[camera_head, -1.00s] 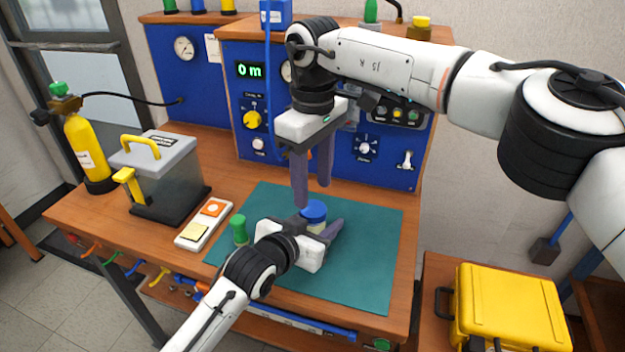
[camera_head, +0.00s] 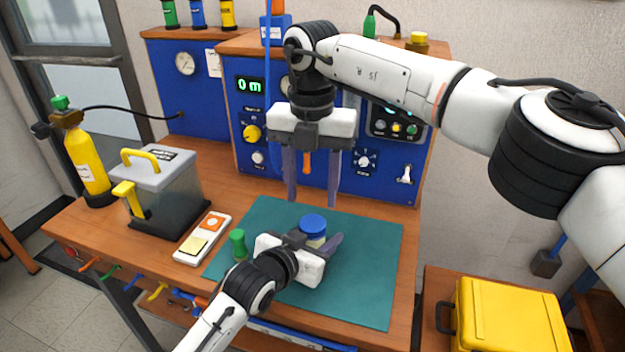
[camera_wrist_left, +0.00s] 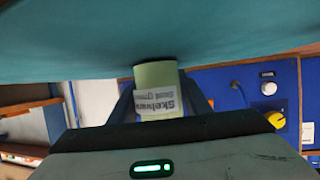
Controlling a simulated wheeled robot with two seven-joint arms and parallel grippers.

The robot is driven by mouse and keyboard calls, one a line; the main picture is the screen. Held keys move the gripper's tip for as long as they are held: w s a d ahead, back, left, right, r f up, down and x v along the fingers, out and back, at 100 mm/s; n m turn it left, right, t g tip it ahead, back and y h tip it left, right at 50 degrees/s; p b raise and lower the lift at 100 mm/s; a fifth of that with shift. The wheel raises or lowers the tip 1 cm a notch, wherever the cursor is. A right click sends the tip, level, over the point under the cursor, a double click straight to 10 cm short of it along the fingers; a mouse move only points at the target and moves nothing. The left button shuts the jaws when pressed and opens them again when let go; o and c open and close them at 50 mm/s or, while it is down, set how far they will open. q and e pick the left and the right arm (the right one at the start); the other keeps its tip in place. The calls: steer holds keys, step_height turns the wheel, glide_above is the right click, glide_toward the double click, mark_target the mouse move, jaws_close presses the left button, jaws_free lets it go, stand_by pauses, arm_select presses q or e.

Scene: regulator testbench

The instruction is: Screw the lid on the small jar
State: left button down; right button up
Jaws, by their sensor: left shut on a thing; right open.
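The small jar (camera_head: 316,241) stands on the teal mat (camera_head: 370,285), pale with a white label, and the blue lid (camera_head: 313,223) sits on its top. How far the lid is screwed down cannot be told. My left gripper (camera_head: 322,243) is shut around the jar's body from the front left. In the left wrist view the pale green jar (camera_wrist_left: 157,92) shows between the fingers with its label facing the camera; the lid is not visible there. My right gripper (camera_head: 312,203) is open and empty, fingers pointing down just above the lid, one to each side in the picture.
A grey box with yellow handle (camera_head: 160,190) is further left. The blue panel (camera_head: 215,110) rises behind. The mat's right side is clear.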

mark_target(313, 222)
steer(key=n, duration=0.6)
steer(key=shift+r+n, duration=0.25)
steer(key=shift+n, duration=0.15)
steer(key=n, duration=0.4)
steer(key=shift+r, duration=0.15)
steer(key=n, duration=0.6)
steer(key=shift+r, duration=0.2)
steer(key=n, duration=0.4)
steer(key=shift+r+n, duration=0.15)
steer(key=shift+n, duration=0.25)
steer(key=shift+d+f, duration=0.1)
steer(key=shift+f, duration=3.95)
steer(key=shift+c, duration=0.2)
